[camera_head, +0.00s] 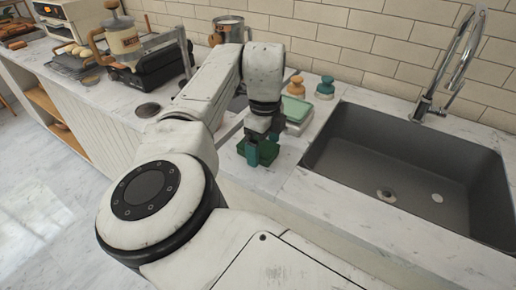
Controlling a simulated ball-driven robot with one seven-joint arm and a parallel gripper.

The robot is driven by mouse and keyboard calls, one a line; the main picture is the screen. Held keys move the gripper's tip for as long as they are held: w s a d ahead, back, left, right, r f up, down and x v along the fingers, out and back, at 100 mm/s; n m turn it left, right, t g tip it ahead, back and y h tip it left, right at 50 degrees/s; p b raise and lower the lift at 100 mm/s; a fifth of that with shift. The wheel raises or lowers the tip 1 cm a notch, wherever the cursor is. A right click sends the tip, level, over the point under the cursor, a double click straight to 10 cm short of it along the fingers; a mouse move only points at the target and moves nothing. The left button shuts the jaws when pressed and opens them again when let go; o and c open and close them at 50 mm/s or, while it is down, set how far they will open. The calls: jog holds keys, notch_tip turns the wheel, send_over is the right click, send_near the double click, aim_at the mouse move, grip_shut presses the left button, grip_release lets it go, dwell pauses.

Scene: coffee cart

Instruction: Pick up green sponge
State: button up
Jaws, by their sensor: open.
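My gripper (262,150) points down over the counter, left of the sink, with its fingers apart. Its fingers look dark teal. A dark green block shape (268,153) shows at the fingertips, and I cannot tell if it touches them or the counter. It looks like the green sponge, partly hidden by the fingers. A pale green flat item (297,108) lies on a white dish just behind and to the right of the gripper.
The dark sink (400,170) with a chrome faucet (450,65) takes up the right. Two knobbed tools, orange (296,87) and teal (326,88), stand behind the gripper. A metal pitcher (229,28) and coffee gear stand at the back left. A tiled wall closes the back.

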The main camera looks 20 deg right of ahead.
jog(key=shift+f, duration=0.5)
jog(key=c, duration=1)
